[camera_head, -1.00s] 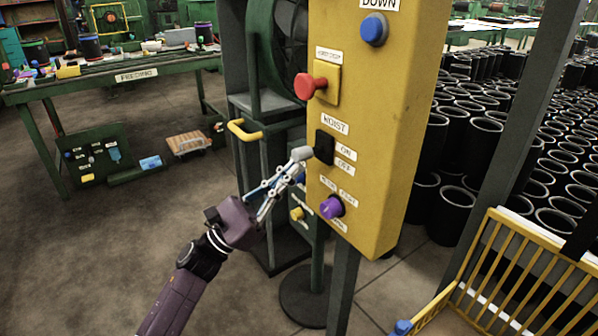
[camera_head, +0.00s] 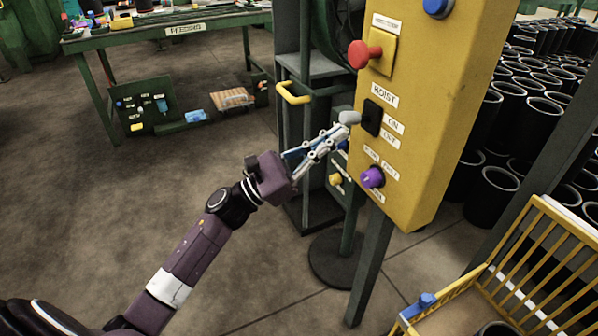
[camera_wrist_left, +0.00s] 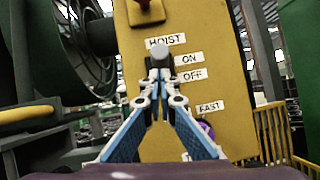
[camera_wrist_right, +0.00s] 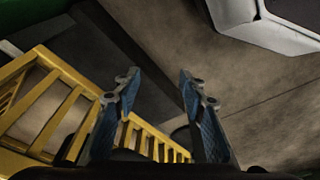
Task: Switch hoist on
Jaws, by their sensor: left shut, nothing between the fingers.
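The hoist switch is a black box (camera_head: 372,117) on the yellow control panel (camera_head: 432,110), beside ON and OFF labels. Its lever ends in a grey knob (camera_head: 349,117), sticking out left at about the box's height. My left gripper (camera_head: 342,132) is shut and empty, its tips just below the knob, close to or touching it. In the left wrist view the knob (camera_wrist_left: 159,57) stands straight above the closed fingertips (camera_wrist_left: 160,78), and the switch body is mostly hidden. My right gripper (camera_wrist_right: 158,84) is open and empty, seen only in its wrist view, away from the panel.
A red button (camera_head: 360,54) sits above the switch, a purple knob (camera_head: 371,178) below it and a blue button (camera_head: 438,6) at the top. A yellow-railed crate (camera_head: 520,260) stands at lower right. A green workbench (camera_head: 165,28) is behind; floor at left is clear.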

